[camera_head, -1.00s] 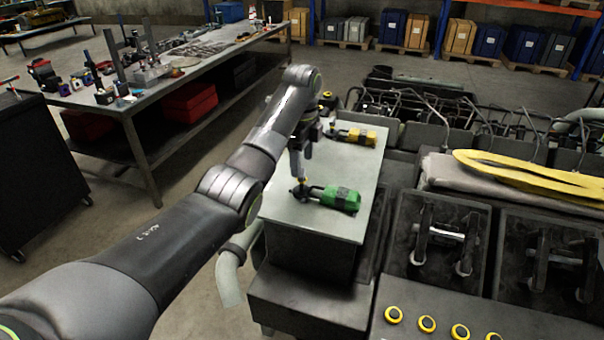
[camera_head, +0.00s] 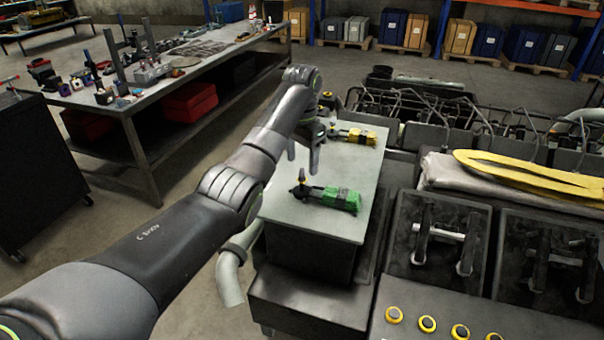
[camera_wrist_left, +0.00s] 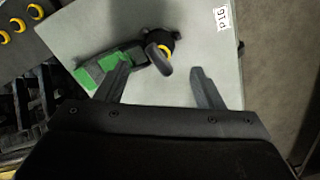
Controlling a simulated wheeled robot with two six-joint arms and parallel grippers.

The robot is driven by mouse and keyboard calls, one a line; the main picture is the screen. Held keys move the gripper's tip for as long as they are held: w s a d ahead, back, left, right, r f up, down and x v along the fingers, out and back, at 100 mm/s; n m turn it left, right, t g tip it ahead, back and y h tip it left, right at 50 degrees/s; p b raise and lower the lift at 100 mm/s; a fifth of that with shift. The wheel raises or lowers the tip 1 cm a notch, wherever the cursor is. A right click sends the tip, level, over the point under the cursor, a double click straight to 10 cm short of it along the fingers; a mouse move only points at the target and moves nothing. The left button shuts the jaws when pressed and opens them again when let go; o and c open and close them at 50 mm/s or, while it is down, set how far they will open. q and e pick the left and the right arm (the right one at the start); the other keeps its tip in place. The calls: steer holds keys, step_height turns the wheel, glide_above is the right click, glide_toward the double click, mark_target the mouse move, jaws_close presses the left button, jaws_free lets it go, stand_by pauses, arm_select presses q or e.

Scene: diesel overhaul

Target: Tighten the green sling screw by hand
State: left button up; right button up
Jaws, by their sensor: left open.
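The green sling (camera_head: 342,199) lies on the pale top of a cabinet, with a black fitting at its left end. Its screw (camera_head: 302,177) stands up there, with a yellow part. In the left wrist view the screw (camera_wrist_left: 165,48) shows as a yellow ring and a dark elongated head, with the green sling (camera_wrist_left: 98,68) beside it. My left gripper (camera_head: 303,163) is open and empty, its fingers pointing down just above the screw. In the wrist view the dark head lies between the two spread fingers, nearer the left one, which overlaps the sling. My right gripper is out of view.
A yellow sling (camera_head: 355,136) lies farther back on the same pale top (camera_head: 300,225). The engine block with pipes (camera_head: 450,115) stands at the back right. A folded cloth with a yellow strap (camera_head: 530,178) lies at right. Dark trays (camera_head: 437,280) are in front.

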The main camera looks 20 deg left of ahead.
mark_target(302, 171)
arm_select(q)
steer(key=n, duration=0.3)
steer(key=shift+n, duration=0.3)
steer(key=n, duration=0.4)
step_height(302, 171, down, 5)
steer(key=shift+f, duration=0.1)
steer(key=shift+c, duration=0.4)
jaws_close()
